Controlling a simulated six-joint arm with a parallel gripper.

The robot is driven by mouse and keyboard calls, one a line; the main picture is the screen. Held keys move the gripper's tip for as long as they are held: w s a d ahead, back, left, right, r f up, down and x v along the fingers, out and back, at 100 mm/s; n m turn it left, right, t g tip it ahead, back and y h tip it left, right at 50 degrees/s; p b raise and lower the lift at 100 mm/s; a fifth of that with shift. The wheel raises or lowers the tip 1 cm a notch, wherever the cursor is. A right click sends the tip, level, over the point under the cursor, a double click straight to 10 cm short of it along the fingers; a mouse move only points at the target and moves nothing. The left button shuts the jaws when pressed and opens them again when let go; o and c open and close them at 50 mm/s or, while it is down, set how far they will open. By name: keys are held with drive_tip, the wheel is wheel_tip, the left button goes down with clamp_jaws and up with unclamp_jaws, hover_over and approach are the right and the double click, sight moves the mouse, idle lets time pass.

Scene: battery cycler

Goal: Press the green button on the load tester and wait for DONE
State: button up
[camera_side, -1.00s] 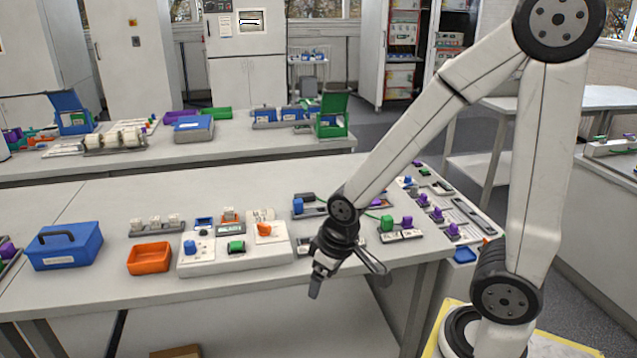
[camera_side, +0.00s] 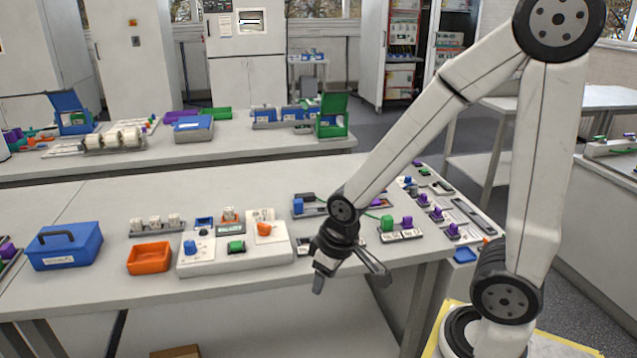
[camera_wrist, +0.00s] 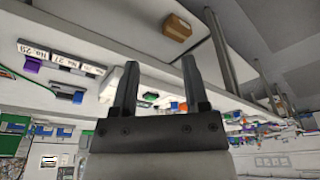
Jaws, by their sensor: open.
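The load tester (camera_side: 273,253) is a low white panel on the bench in the side view. Its green button (camera_side: 236,247) sits near its front middle. A blue knob (camera_side: 190,247) is to the left of the button and an orange knob (camera_side: 265,229) to the right. A small display (camera_side: 231,230) sits behind the button; its text is too small to read. My gripper (camera_side: 350,283) is open and empty, to the right of the tester and near the bench's front edge, apart from the button. In the wrist view, the two fingers (camera_wrist: 160,68) stand apart with nothing between them.
An orange bin (camera_side: 149,257) and a blue toolbox (camera_side: 64,246) stand left of the tester. Modules with green and purple blocks (camera_side: 401,234) lie behind and right of my gripper. Several white plugs (camera_side: 155,224) stand behind the bin. A cardboard box (camera_wrist: 177,27) lies below the bench.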

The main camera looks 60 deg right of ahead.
clamp_jaws()
idle(1.4)
